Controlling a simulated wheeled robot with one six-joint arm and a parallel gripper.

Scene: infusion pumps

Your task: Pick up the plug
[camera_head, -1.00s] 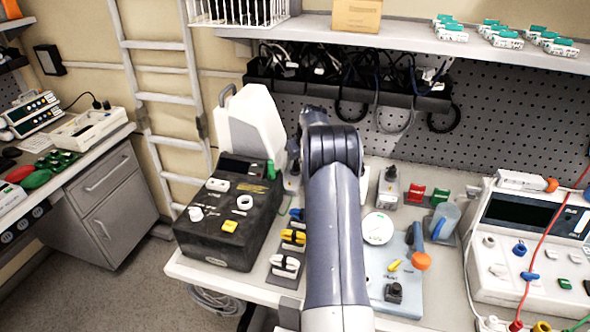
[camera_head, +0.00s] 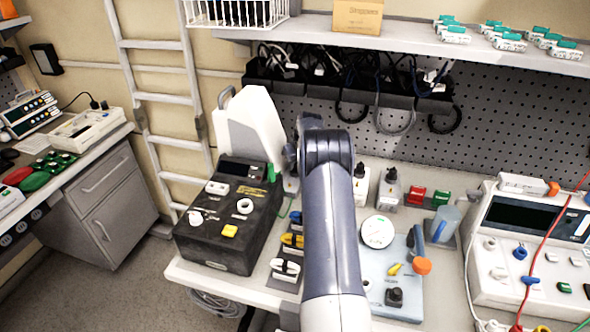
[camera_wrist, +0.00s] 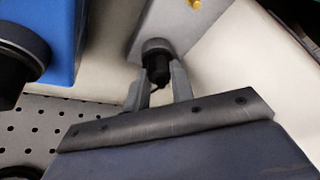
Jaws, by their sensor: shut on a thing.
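In the wrist view, a black plug (camera_wrist: 157,66) sits at a round dark collar on a light grey block (camera_wrist: 185,25). My gripper (camera_wrist: 160,82) has its two grey fingers closed on either side of the plug. I cannot tell whether the plug is still seated in the collar. In the head view, my gripper and the plug are hidden behind my own arm, which reaches over the workbench.
A blue box (camera_wrist: 62,35) with a black round part stands close by in the wrist view. In the head view, a black device (camera_head: 225,215) is left of my arm; a light blue panel (camera_head: 385,300) and a white instrument (camera_head: 530,265) are to its right. A shelf (camera_head: 400,42) hangs above.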

